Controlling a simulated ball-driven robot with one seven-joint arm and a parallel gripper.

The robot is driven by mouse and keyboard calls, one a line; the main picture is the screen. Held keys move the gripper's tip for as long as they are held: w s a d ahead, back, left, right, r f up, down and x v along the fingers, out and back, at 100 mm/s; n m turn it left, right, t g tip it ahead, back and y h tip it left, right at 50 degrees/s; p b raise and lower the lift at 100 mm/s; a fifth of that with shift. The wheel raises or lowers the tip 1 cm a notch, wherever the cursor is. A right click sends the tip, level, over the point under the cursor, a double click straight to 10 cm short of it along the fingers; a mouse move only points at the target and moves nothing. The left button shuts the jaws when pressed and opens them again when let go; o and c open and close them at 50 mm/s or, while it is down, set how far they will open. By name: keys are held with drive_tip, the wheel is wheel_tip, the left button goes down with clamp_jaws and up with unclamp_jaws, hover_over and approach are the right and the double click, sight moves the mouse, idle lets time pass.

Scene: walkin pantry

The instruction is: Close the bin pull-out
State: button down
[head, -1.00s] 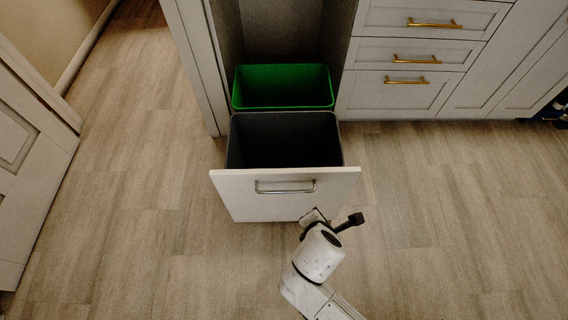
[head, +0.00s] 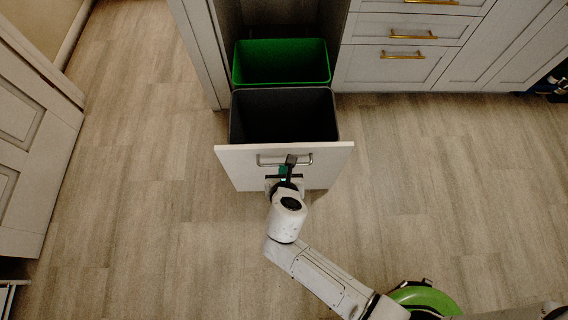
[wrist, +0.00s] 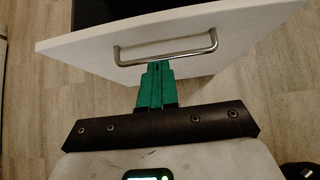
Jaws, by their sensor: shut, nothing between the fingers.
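The bin pull-out is open, standing out from the cabinet. Its white front panel (head: 235,165) carries a metal bar handle (head: 308,160), which also shows in the wrist view (wrist: 165,58). Behind the panel are a dark grey bin (head: 284,116) and a green bin (head: 281,62) nearer the cabinet. My gripper (head: 285,172) is in front of the panel, just below the middle of the handle. In the wrist view its green fingers (wrist: 157,68) are shut together with nothing between them, their tips close to the panel. I cannot tell whether they touch it.
Cabinet drawers with brass handles (head: 403,55) stand to the right of the opening. A white panelled door (head: 25,140) is at the left. The wooden floor (head: 430,180) is clear on both sides of the pull-out.

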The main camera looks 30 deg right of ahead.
sight(283, 149)
drive_tip(key=w+d, duration=0.1)
drive_tip(key=w+d+f+b, duration=0.1)
drive_tip(key=w, duration=0.1)
drive_tip(key=w+d+f, duration=0.1)
drive_tip(key=w, duration=0.1)
drive_tip(key=shift+f, duration=0.15)
drive_tip(key=shift+w+d, duration=0.1)
drive_tip(key=shift+w, duration=0.15)
drive_tip(key=shift+w, duration=0.1)
